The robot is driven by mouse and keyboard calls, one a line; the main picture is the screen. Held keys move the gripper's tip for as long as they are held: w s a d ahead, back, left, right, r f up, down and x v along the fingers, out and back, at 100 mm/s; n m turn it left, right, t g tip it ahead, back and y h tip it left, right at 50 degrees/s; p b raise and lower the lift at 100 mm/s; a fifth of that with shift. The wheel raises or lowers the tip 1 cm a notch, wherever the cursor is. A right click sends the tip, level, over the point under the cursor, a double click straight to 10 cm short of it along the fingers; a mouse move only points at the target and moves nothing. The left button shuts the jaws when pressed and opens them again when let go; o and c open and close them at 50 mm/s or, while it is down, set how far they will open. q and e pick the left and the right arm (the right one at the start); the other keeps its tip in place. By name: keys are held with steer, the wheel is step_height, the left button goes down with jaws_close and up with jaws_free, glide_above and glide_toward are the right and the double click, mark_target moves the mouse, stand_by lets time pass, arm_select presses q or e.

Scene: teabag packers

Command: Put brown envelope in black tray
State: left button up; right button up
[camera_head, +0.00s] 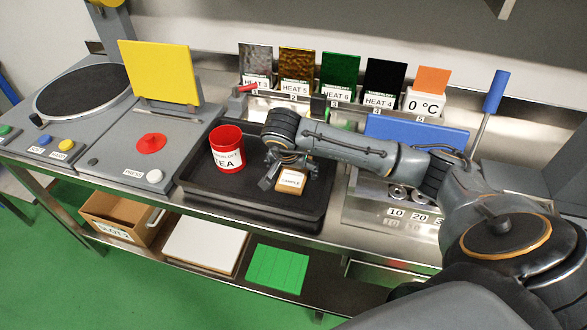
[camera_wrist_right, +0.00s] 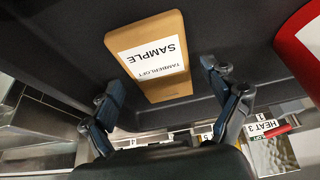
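The brown envelope (camera_head: 292,181), with a white "SAMPLE" label, is in the black tray (camera_head: 250,211) and appears to rest on its floor. In the right wrist view the envelope (camera_wrist_right: 158,88) lies beyond and between the spread fingers, with a gap on both sides. My right gripper (camera_head: 274,177) is open and empty, just left of the envelope in the head view, and it also shows in the wrist view (camera_wrist_right: 162,80). My left gripper is not in view.
A red "TEA" cup (camera_head: 226,148) stands in the tray left of the gripper, and shows at the right of the wrist view (camera_wrist_right: 303,45). Coloured sample plates (camera_head: 340,75) line the back. A yellow panel (camera_head: 158,72) stands at left. A cardboard box (camera_head: 122,214) sits below.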

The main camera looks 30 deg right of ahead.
steer(key=shift+r, duration=0.2)
steer(key=v, duration=1.2)
steer(key=shift+f, duration=0.2)
